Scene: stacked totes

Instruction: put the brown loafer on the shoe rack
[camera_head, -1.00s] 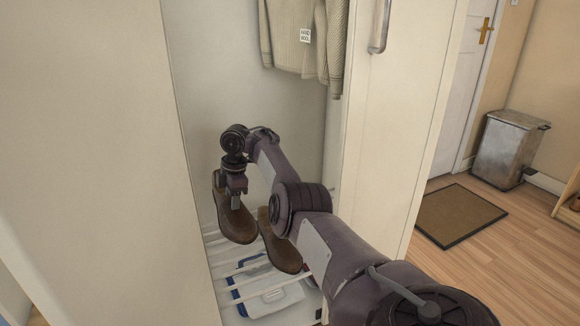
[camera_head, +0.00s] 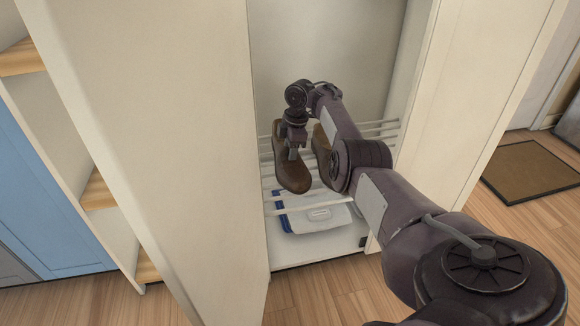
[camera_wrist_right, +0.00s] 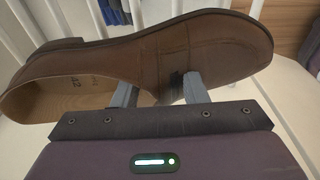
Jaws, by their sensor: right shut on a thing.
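A brown loafer (camera_head: 291,172) hangs toe down in my right gripper (camera_head: 292,153), inside the open cupboard over the shoe rack (camera_head: 284,211) of white bars. In the right wrist view the loafer (camera_wrist_right: 190,48) fills the upper part, with the fingers (camera_wrist_right: 158,95) shut on its side near the opening. A second brown shoe (camera_head: 320,146) is behind it, partly hidden by my right arm. I cannot tell whether the held loafer touches the bars. My left gripper is not in view.
A brown mat (camera_head: 535,172) lies on the wooden floor at the right.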

